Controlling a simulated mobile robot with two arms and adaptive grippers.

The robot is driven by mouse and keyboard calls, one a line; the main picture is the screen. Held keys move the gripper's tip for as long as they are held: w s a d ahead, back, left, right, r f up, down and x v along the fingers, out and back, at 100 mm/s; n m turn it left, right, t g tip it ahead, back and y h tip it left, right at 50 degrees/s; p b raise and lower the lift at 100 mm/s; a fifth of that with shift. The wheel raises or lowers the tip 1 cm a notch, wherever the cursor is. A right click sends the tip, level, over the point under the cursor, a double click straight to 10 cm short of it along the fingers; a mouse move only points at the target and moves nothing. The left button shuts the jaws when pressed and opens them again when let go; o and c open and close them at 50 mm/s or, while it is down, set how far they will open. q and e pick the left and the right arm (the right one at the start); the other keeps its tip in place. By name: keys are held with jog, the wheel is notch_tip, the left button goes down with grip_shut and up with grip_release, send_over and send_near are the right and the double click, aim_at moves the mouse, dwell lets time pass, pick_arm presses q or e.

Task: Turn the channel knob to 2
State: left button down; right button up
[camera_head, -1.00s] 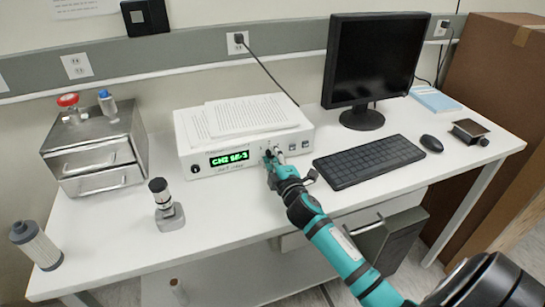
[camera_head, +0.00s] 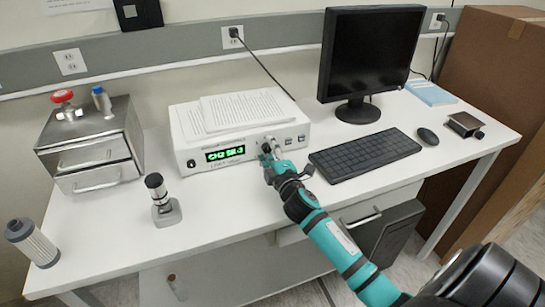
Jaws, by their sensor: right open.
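A white instrument box (camera_head: 186,138) stands on the desk with papers on its top. Its green display (camera_head: 225,154) appears to read "CH2" followed by small characters that are hard to make out. A black knob (camera_head: 191,164) is left of the display. Another knob (camera_head: 268,141) shows at the right part of the front panel, partly hidden by my right gripper. My right gripper (camera_head: 270,155) is open with its fingertips at this knob; I cannot tell whether they touch it. No label shows which is the channel knob. My left gripper is out of view.
A keyboard (camera_head: 364,154) lies right of the box, with a monitor (camera_head: 372,55) behind it and a mouse (camera_head: 428,139) beyond. A metal drawer unit (camera_head: 92,150) and a small device (camera_head: 162,200) stand left.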

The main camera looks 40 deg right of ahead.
jog(key=v, duration=1.2)
jog(key=shift+f, duration=0.15)
